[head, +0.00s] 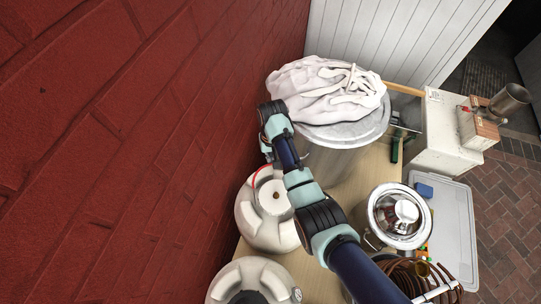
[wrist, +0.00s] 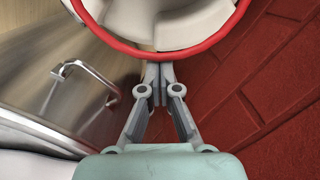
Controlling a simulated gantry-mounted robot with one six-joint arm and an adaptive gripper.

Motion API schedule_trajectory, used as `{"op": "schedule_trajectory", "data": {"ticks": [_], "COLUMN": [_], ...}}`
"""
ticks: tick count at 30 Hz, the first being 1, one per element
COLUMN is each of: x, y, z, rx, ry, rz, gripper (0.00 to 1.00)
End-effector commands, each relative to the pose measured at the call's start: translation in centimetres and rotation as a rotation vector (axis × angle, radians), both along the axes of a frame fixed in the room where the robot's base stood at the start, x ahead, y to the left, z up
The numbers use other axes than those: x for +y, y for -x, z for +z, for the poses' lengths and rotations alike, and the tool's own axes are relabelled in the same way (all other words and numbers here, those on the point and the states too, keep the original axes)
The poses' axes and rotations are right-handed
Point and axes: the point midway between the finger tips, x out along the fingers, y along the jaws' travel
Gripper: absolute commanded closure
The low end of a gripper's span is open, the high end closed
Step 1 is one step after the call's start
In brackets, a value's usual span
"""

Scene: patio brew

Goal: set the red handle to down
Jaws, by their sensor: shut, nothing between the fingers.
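The red handle (head: 259,173) is a thin curved loop at the left top of a white rounded vessel (head: 254,222), beside the brick wall. In the wrist view the red handle (wrist: 155,53) arcs across the top of the picture, with the white vessel (wrist: 190,22) behind it. My gripper (wrist: 155,80) is shut and empty, its fingertips right at the lowest part of the arc in that view. I cannot tell whether they touch it. In the head view my arm hides most of the gripper.
A large steel pot (head: 335,168) with a white cloth (head: 325,92) on its lid stands behind; its side handle (wrist: 88,68) is close left in the wrist view. The red brick wall (head: 130,150) is close. A second white vessel (head: 235,279) and a steel pot (head: 383,222) stand in front.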

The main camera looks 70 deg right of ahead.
Motion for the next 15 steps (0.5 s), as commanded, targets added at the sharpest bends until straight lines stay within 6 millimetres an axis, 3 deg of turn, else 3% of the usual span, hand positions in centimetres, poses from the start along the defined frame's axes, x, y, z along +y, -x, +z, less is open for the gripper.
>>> {"op": "schedule_trajectory", "data": {"ticks": [8,15], "x": [0.7,0.9], "y": [0.5,0.6], "z": [1.7,1.0], "rx": [-0.024,-0.031], "ry": [0.044,0.057], "rz": [0.001,0.000], "gripper": [1.00,1.00]}}
